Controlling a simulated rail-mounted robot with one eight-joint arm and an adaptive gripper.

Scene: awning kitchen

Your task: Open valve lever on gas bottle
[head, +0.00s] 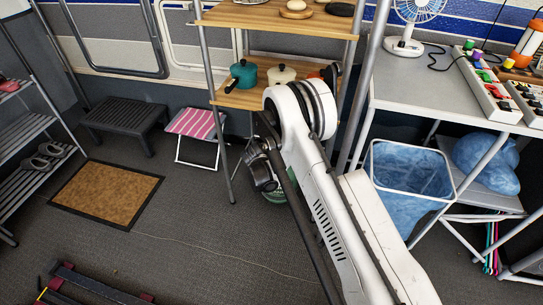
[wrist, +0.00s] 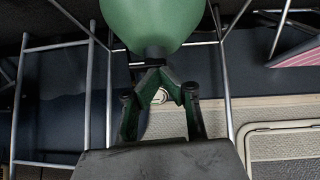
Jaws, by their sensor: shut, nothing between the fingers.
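The green gas bottle (wrist: 158,20) fills the top middle of the wrist view, where the picture is upside down. Its dark valve neck (wrist: 153,51) shows just beyond my fingertips. I cannot clearly make out the lever or its angle there. My gripper (wrist: 155,75) is shut and empty, its tips close to the valve; I cannot tell if they touch it. In the head view the bottle (head: 278,196) stands on the floor under the wooden shelf, mostly hidden by my arm and gripper, and the valve is hidden.
Metal shelf legs (head: 222,150) stand close around the bottle. A pink striped stool (head: 196,124) and a dark step (head: 124,115) are to the left. A blue bin (head: 410,178) under the grey table (head: 430,85) is to the right.

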